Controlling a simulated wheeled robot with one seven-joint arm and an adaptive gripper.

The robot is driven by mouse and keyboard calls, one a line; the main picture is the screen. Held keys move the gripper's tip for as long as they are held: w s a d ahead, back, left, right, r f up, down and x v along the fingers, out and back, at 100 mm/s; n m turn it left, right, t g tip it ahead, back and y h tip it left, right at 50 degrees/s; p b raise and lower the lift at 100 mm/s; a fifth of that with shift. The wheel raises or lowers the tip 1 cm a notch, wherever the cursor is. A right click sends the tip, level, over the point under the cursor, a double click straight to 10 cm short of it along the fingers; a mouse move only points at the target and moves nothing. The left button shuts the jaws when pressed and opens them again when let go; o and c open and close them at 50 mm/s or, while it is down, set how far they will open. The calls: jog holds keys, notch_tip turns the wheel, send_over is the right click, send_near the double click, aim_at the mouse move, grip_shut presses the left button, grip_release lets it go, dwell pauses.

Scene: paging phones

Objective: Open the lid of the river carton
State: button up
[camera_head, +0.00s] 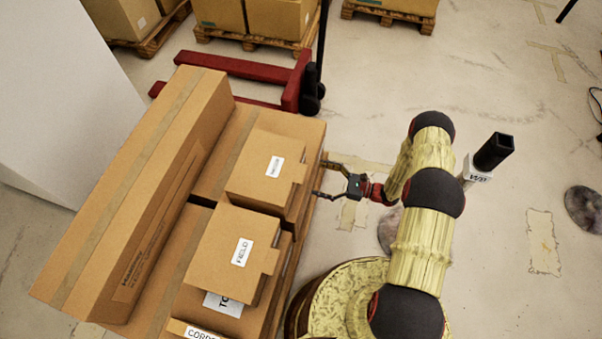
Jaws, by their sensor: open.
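Two small cartons with lids sit on the large brown boxes. The far carton (262,180) has a white label that is too small to read for sure. The near carton (231,258) is labelled FIELD. I cannot read the word river on any label, so I cannot tell for certain whether the far carton is the river carton. Both lids look shut, each with a tab on its right side. My gripper (321,179) is open and empty, just right of the far carton's tab, with its fingers pointing left towards it. I cannot tell whether they touch it.
A long tall box (150,180) stands left of the small cartons. A partly hidden label (222,304) and a CORDS label (193,331) show nearby. A red pallet jack (250,72) and loaded pallets (255,40) stand behind. The floor to the right is mostly clear.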

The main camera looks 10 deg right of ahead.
aim_at(301, 173)
jog(key=b+x, duration=0.1)
jog(key=x, duration=0.6)
jog(key=shift+w+a+b, duration=0.1)
jog(key=shift+a+b, duration=0.2)
jog(key=c, duration=0.3)
jog(key=c, duration=1.4)
